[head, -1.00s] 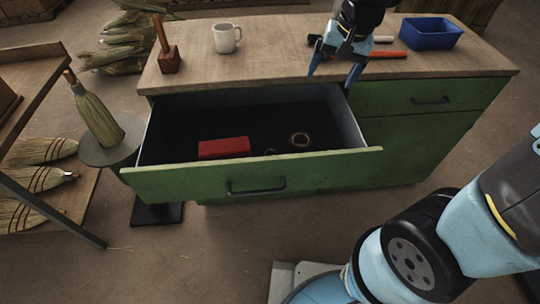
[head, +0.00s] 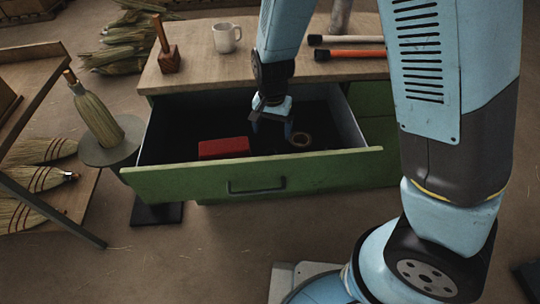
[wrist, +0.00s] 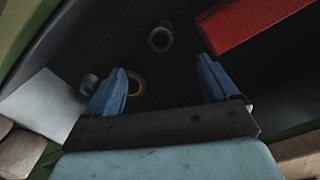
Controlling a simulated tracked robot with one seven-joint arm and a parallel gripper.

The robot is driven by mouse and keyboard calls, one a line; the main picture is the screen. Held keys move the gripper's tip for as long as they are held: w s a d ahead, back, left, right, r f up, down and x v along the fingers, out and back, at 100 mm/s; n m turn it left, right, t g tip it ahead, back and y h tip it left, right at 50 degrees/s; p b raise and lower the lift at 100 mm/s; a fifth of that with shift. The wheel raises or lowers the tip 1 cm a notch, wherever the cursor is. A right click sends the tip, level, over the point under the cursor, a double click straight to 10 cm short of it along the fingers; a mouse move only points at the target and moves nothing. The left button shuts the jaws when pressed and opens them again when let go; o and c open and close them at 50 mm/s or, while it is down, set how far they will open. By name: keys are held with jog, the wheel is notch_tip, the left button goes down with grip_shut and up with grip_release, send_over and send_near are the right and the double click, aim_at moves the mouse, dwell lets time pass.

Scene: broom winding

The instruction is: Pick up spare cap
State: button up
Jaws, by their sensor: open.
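A small dark round hollow piece (wrist: 159,39), which looks like the spare cap, lies on the floor of the open drawer (head: 250,178). In the wrist view it is beyond my fingertips, between them sideways. In the head view it is mostly hidden or too dark to make out. My gripper (head: 270,116) reaches down into the drawer, behind the red box and the brown ring. In the wrist view my gripper (wrist: 162,68) is open, with nothing between its two blue fingers.
A red box (head: 224,148) and a brown ring (head: 300,140) lie in the drawer. A small grey cylinder (wrist: 88,84) is beside the ring in the wrist view. The drawer walls surround my gripper. A mug (head: 227,37) and mallet (head: 167,50) stand on the bench.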

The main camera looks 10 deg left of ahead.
aim_at(271, 152)
jog(key=shift+s+f, duration=0.2)
jog(key=shift+f, duration=5.45)
jog(key=shift+c, duration=0.4)
jog(key=c, duration=1)
jog(key=shift+a+r, duration=0.1)
